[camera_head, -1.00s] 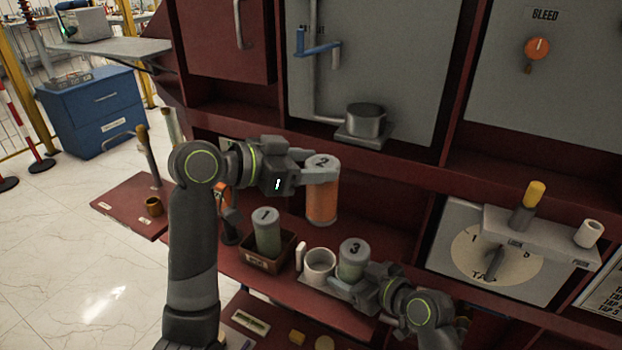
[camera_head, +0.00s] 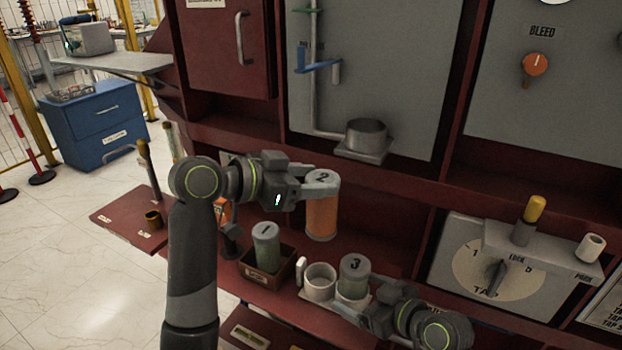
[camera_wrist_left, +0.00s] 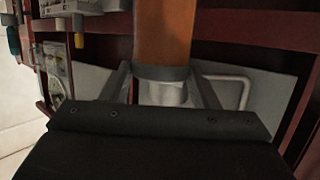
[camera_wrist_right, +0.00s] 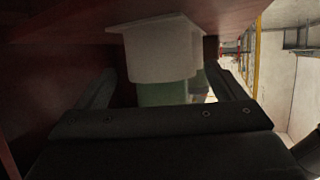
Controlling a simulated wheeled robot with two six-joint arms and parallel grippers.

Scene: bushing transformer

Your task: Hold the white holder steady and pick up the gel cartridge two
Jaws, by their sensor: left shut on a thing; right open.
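Gel cartridge two (camera_head: 321,215), an orange cylinder with a grey cap marked 2, is held upright in the air by my left gripper (camera_head: 318,180), shut on its cap. It fills the top middle of the left wrist view (camera_wrist_left: 165,35). The white holder (camera_head: 319,285) stands on the red shelf with one empty cup. Cartridge three (camera_head: 354,276), grey-green, sits in its other cup. My right gripper (camera_head: 368,318) is open just in front of the holder. In the right wrist view the white cup (camera_wrist_right: 162,50) and the green cartridge (camera_wrist_right: 163,92) show between the open fingers.
Cartridge one (camera_head: 266,247) stands in a brown box (camera_head: 265,283) left of the holder. A grey pot (camera_head: 366,137) sits on a bracket above. The tap dial panel (camera_head: 475,270) is at the right. A red side shelf (camera_head: 125,215) is at the left.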

